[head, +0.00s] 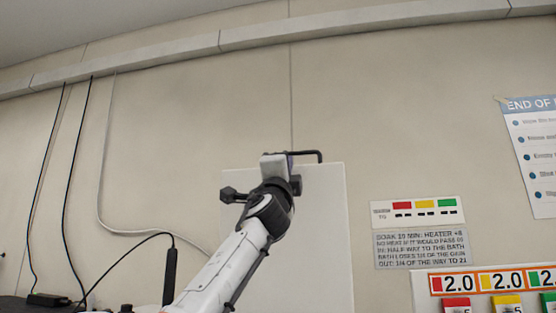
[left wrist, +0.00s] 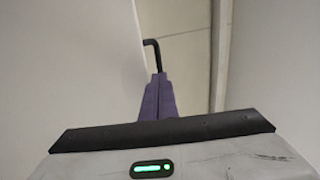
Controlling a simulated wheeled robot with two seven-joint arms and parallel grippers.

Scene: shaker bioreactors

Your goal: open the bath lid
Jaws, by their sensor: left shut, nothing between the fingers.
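The bath lid (head: 325,230) is a white flat panel standing upright against the wall in the head view. It also fills the left side of the left wrist view (left wrist: 60,70). Its black bar handle (head: 319,156) shows at the top edge, and its bent end shows in the left wrist view (left wrist: 152,48). My left gripper (head: 289,160) is at the lid's top edge beside the handle. Its purple fingers (left wrist: 158,98) are shut with nothing between them. I cannot tell whether they touch the handle or lid. My right gripper is not in view.
Instruction labels (head: 420,248) and a poster (head: 533,150) are on the wall at right. A rack with coloured tags (head: 492,281) is at lower right. Black cables (head: 70,190) hang at left. The wall above the lid is clear.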

